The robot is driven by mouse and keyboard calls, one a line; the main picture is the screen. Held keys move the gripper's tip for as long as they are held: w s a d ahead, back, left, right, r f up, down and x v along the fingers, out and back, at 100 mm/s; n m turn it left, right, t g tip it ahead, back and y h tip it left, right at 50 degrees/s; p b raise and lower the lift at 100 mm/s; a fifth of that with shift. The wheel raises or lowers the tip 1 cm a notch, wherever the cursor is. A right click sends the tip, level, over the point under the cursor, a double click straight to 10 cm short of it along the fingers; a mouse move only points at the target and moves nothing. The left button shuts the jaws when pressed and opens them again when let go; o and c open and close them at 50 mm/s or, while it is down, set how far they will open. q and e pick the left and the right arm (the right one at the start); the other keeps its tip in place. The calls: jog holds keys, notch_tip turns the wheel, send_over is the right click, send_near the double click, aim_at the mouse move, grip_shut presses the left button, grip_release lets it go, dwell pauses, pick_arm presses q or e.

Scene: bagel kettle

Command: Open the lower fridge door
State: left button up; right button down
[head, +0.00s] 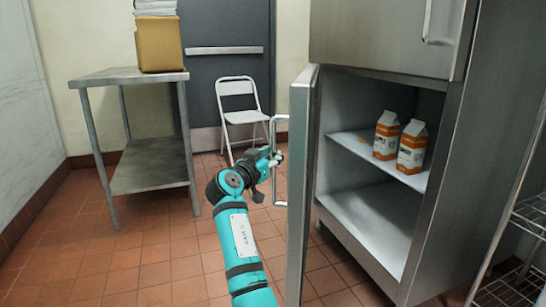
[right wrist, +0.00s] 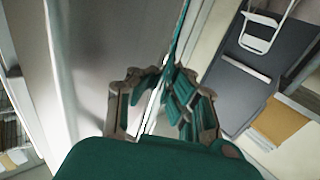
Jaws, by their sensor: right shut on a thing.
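The lower fridge door (head: 299,190) is steel and stands wide open, swung out toward me, in the head view. Its bar handle (head: 275,160) is on the door's outer face, on the left. My right gripper (head: 277,157) is at the handle and shut on it. In the right wrist view the fingers (right wrist: 165,95) close around a thin bar beside the door surface (right wrist: 100,70); the exact contact is partly hidden. The fridge compartment (head: 375,215) is exposed, with two orange-and-white cartons (head: 387,135) (head: 412,147) on its shelf. My left gripper is not in view.
A metal table (head: 125,78) with a cardboard box (head: 160,45) stands at the left. A white folding chair (head: 240,105) stands before a dark door (head: 225,30). A wire rack (head: 530,215) is at the right. The tiled floor left of the fridge door is clear.

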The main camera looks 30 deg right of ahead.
jog(key=shift+a+f, duration=0.2)
jog(key=shift+f, duration=0.2)
jog(key=c, duration=1.5)
grip_release()
jog(key=shift+a+r, duration=0.2)
jog(key=shift+o, duration=1.2)
jog(key=shift+d+r, duration=0.15)
jog(key=shift+v, duration=3.75)
